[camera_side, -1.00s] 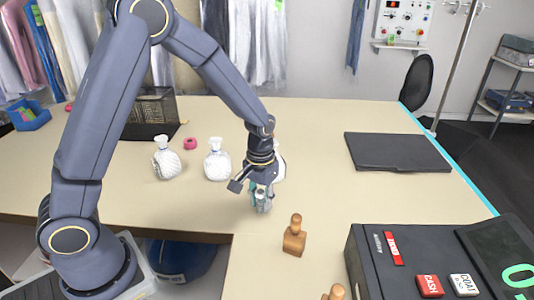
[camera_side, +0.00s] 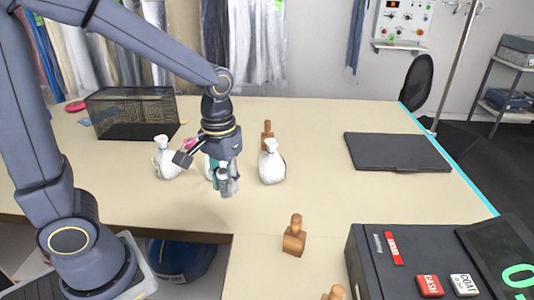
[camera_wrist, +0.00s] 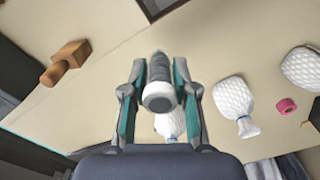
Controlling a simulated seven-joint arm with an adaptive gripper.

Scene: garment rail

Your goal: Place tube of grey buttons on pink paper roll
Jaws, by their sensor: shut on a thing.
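My gripper (camera_wrist: 158,95) is shut on the tube of grey buttons (camera_wrist: 158,72), a dark grey cylinder with white ends held between the two teal-lined fingers. In the side view my gripper (camera_side: 226,183) is over the table, and the tube is small and partly hidden by the fingers. The pink paper roll (camera_wrist: 286,107) lies on the table to the right of the gripper in the wrist view, apart from the tube. In the side view the roll (camera_side: 189,143) shows behind and left of the gripper, partly covered by it.
White textured bags stand close by (camera_side: 167,159), (camera_side: 272,166); another is mostly hidden behind the gripper. Wooden stamps (camera_side: 295,237) stand in front and behind. A black mesh basket (camera_side: 130,112) is at back left, a dark folder (camera_side: 397,152) at right.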

